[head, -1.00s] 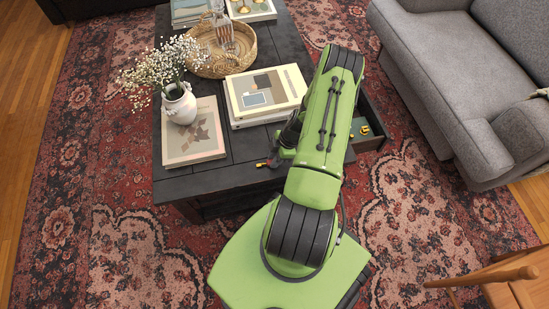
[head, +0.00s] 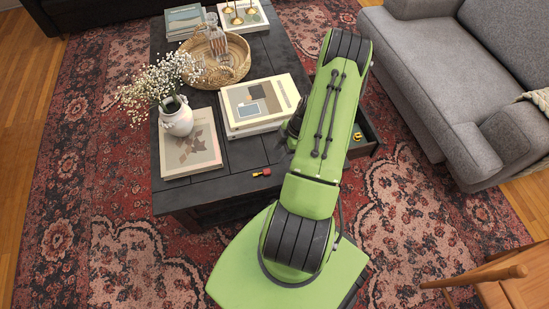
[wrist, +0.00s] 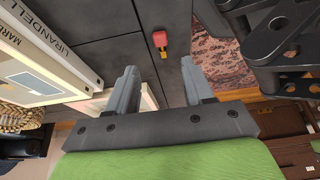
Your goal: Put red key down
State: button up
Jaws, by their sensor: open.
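The red key (head: 262,172) lies flat on the dark coffee table (head: 235,178), close to its near edge. It has a red head and a small yellow end. In the wrist view the red key (wrist: 160,40) lies on the dark tabletop beyond my fingertips, apart from them. My gripper (wrist: 160,82) is open with nothing between its fingers. In the head view it is mostly hidden behind my green arm.
A book with a leaf pattern (head: 190,155) and a white flower vase (head: 176,118) stand left of the key. Thick stacked books (head: 262,125) lie behind it. An open drawer (head: 368,140) holds a yellow item. A grey sofa (head: 440,90) is at right.

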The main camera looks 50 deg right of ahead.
jog(key=w+a+r+m+h, duration=0.15)
jog(key=a+r, duration=0.25)
jog(key=r, duration=0.5)
jog(key=w+a+r+m+h, duration=0.15)
jog(key=a+r, duration=0.25)
jog(key=r, duration=0.5)
jog(key=w+a+r+m, duration=0.1)
jog(key=w+a+r, duration=0.25)
jog(key=r, duration=0.45)
jog(key=s+a+r+m+t, duration=0.3)
jog(key=s+a+r+m, duration=0.4)
jog(key=s+a+r, duration=0.4)
jog(key=s+a, duration=0.3)
jog(key=shift+r+h, duration=0.4)
notch_tip(320, 180, up, 14)
jog(key=p, duration=1.4)
